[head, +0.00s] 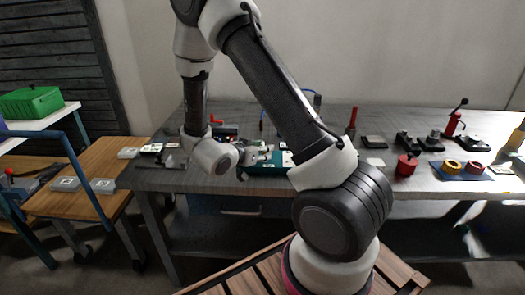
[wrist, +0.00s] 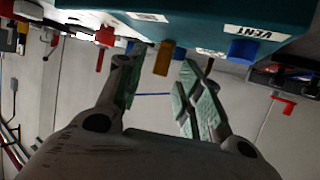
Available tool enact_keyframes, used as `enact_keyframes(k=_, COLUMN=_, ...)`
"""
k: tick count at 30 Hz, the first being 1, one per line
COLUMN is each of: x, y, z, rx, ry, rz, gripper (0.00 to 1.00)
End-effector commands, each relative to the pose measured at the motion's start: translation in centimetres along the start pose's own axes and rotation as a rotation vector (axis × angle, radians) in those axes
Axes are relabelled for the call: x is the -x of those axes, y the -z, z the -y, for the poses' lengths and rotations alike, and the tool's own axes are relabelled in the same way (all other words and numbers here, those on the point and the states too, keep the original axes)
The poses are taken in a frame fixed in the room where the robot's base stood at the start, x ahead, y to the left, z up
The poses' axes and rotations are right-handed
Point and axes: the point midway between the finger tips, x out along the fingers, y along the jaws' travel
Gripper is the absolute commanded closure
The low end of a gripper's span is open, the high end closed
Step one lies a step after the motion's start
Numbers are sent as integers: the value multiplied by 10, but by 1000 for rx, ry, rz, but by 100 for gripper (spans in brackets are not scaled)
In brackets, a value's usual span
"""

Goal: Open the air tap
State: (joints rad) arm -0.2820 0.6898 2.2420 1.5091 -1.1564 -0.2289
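A teal box (wrist: 225,18) spans the top of the wrist view, and its teal body also shows on the bench in the head view (head: 270,168). Small coloured handles stick out from it: a yellow one (wrist: 164,58), a blue one (wrist: 243,50) beside a label reading VENT, and a red one (wrist: 105,36) to the left. I cannot read which one is marked air. My gripper (wrist: 163,68) is open, its fingers on either side of the yellow handle, with visible gaps. In the head view my gripper (head: 246,158) is at the box's left end, small and partly unclear.
A wooden side table (head: 85,190) with pale boxes and a green crate (head: 30,102) stand at left. Another red handle (wrist: 281,106) shows right in the wrist view.

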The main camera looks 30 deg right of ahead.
Motion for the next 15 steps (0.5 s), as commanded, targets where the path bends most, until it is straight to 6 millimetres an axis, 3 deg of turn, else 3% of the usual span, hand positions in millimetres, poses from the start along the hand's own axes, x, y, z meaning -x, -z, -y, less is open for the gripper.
enact_keyframes(k=6, x=-20, y=0, z=0, rx=-2, ry=0, rz=1, gripper=64)
enact_keyframes(k=14, x=-21, y=0, z=0, rx=-1, ry=2, rz=1, gripper=64)
enact_keyframes(k=15, x=-21, y=0, z=0, rx=-1, ry=2, rz=1, gripper=71)
